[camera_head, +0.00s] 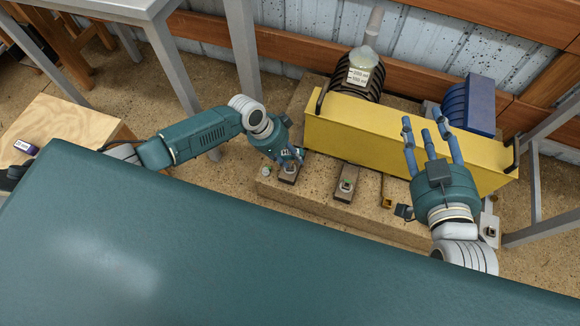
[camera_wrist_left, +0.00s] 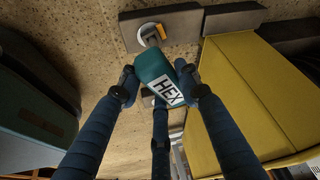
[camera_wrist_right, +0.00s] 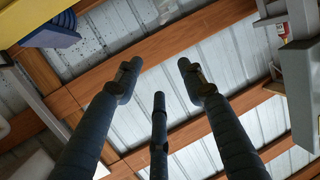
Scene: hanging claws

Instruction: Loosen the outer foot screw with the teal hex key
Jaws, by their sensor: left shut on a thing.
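The teal hex key (camera_wrist_left: 153,66), with a white HEX label on its handle, is held between the fingers of my left gripper (camera_head: 291,155). In the left wrist view its metal shaft reaches to the outer foot screw (camera_wrist_left: 148,29), which has a white and yellow ring and sits on a grey foot plate (camera_wrist_left: 182,27). The tip looks at the screw; whether it is seated in it is hidden. In the head view this foot plate (camera_head: 288,177) is the leftmost, under my left gripper. My right gripper (camera_head: 420,128) is open and empty, fingers pointing up in front of the yellow housing.
Another foot plate (camera_head: 346,184) lies to the right. A wooden box (camera_head: 60,125) stands at left.

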